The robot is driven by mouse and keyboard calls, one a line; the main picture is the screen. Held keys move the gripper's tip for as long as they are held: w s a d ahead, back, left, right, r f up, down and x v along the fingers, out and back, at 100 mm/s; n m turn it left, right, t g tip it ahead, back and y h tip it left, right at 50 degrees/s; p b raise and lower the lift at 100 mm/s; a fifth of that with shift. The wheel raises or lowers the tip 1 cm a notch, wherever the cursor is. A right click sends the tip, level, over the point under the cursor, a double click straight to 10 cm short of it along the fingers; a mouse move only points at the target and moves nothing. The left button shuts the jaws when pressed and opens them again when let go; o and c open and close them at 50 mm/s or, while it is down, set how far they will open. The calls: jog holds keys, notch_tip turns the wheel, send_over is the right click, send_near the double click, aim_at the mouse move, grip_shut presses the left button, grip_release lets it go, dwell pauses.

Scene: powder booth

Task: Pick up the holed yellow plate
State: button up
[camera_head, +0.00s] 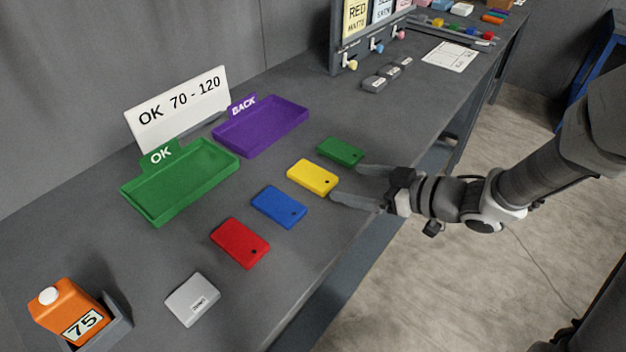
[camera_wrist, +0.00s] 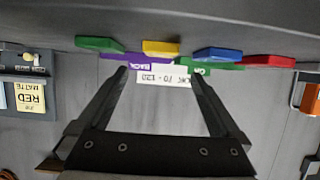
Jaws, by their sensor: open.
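The holed yellow plate (camera_head: 313,177) lies flat on the grey bench, between the green plate (camera_head: 341,152) and the blue plate (camera_head: 279,206). Its small dark hole is near the end facing my gripper. My gripper (camera_head: 345,181) is open and empty, its fingers spread at the bench's front edge, just to the right of the yellow plate. In the wrist view the yellow plate (camera_wrist: 161,48) shows edge-on beyond and between the fingertips (camera_wrist: 160,76). The green plate (camera_wrist: 99,44) and blue plate (camera_wrist: 217,54) show to either side.
The green OK tray (camera_head: 160,216) and purple BACK tray (camera_head: 262,143) stand behind, before an "OK 70 - 120" sign (camera_head: 180,108). An orange bottle (camera_head: 68,312) stands front left.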

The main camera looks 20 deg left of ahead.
aim_at(311, 173)
jog(key=b+x, duration=0.3)
jog(key=x, duration=0.7)
jog(key=shift+w, duration=0.15)
jog(key=shift+r, duration=0.15)
jog(key=c, duration=1.5)
jog(key=shift+c, duration=0.2)
